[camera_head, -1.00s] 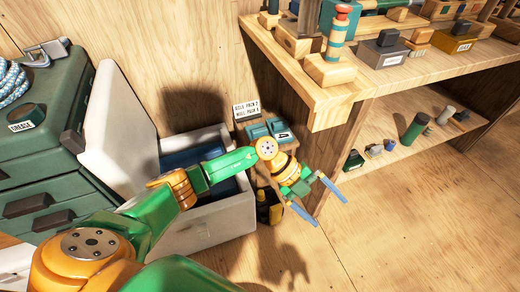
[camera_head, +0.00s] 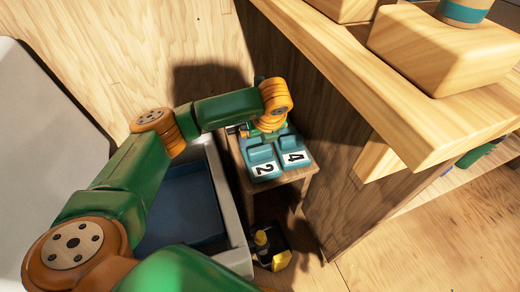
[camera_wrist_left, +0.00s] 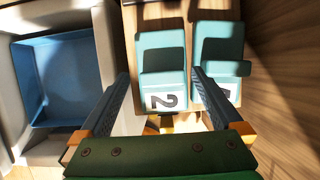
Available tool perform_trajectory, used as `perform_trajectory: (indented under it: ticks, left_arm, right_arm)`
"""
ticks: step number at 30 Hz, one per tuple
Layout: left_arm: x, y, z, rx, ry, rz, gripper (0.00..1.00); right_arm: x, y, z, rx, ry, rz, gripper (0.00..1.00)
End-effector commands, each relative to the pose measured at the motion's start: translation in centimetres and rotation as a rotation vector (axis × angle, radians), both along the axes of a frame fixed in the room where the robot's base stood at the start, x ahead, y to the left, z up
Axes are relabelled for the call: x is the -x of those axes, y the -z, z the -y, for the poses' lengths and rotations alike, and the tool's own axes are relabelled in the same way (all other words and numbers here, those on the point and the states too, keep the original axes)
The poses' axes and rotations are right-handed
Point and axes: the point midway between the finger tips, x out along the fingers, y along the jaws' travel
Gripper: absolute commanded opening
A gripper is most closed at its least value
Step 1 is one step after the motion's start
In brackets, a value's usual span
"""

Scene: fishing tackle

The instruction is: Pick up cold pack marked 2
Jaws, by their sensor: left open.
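The cold pack marked 2 (camera_head: 261,160) is a teal block with a white number label, lying on a small wooden stand (camera_head: 247,205). It shows at the centre of the left wrist view (camera_wrist_left: 163,56), its label toward my gripper.
A white cooler (camera_head: 226,200) with a blue inside (camera_head: 185,205) stands left of the stand. A wooden shelf unit (camera_head: 345,150) with an overhanging top rises close on the right. A black and yellow item (camera_head: 272,247) stands on the floor in front.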

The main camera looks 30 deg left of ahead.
Motion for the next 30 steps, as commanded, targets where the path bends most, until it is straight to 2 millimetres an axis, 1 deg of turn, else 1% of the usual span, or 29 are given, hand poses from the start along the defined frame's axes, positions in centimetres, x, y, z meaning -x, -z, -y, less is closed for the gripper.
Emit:
perform_trajectory:
  ticks: [2, 6, 9, 12, 17, 20, 21, 23, 24, 26, 27, 28, 30]
  left_arm:
    - [-0.1, 1.1, -0.1, 0.000, 0.000, -0.003, 1.00]
    - [-0.4, 3.9, -0.1, 0.000, 0.000, -0.003, 1.00]
    - [-0.8, 5.0, -0.5, 0.001, 0.001, -0.003, 1.00]
    - [-1.0, 5.4, -0.7, 0.002, 0.002, -0.003, 1.00]
    - [-1.0, 5.3, -0.7, 0.002, 0.002, -0.003, 1.00]
    - [-1.0, 5.2, -0.7, 0.002, 0.002, -0.002, 0.76]
    - [-1.0, 5.2, -0.7, 0.002, 0.002, -0.002, 0.65]
    - [-1.0, 5.2, -0.7, 0.002, 0.002, -0.002, 0.49]
    - [-1.0, 5.2, -0.7, 0.002, 0.002, -0.002, 0.38]
    - [-1.0, 5.2, -0.7, 0.002, 0.002, -0.002, 0.22]
    - [-1.0, 5.2, -0.7, 0.002, 0.002, -0.002, 0.11]
    - [-1.0, 5.2, -0.7, 0.002, 0.002, -0.002, 0.05]
    - [-1.0, 5.2, -0.7, 0.003, 0.002, -0.001, 0.05]
  right_arm:
    - [-0.3, -0.4, -0.1, -0.002, 0.001, 0.007, 0.50]
    - [-0.8, -2.5, -0.2, -0.007, 0.002, 0.024, 0.50]
    - [-0.9, -3.7, -0.2, -0.009, 0.002, 0.030, 0.50]
    - [-0.8, -4.4, -0.2, -0.009, 0.002, 0.031, 0.50]
    - [-0.8, -4.5, -0.2, -0.009, 0.002, 0.030, 0.50]
    - [-0.8, -4.4, -0.2, -0.009, 0.002, 0.030, 0.50]
    - [-0.8, -4.4, -0.2, -0.009, 0.002, 0.030, 0.50]
    - [-0.8, -4.4, -0.2, -0.009, 0.002, 0.030, 0.50]
    - [-0.8, -4.4, -0.2, -0.009, 0.002, 0.030, 0.50]
    - [-0.8, -4.4, -0.2, -0.009, 0.002, 0.030, 0.50]
    - [-0.8, -4.4, -0.2, -0.009, 0.002, 0.031, 0.50]
    - [-0.8, -4.4, -0.2, -0.009, 0.002, 0.031, 0.50]
    - [-0.8, -4.4, -0.2, -0.009, 0.003, 0.031, 0.50]
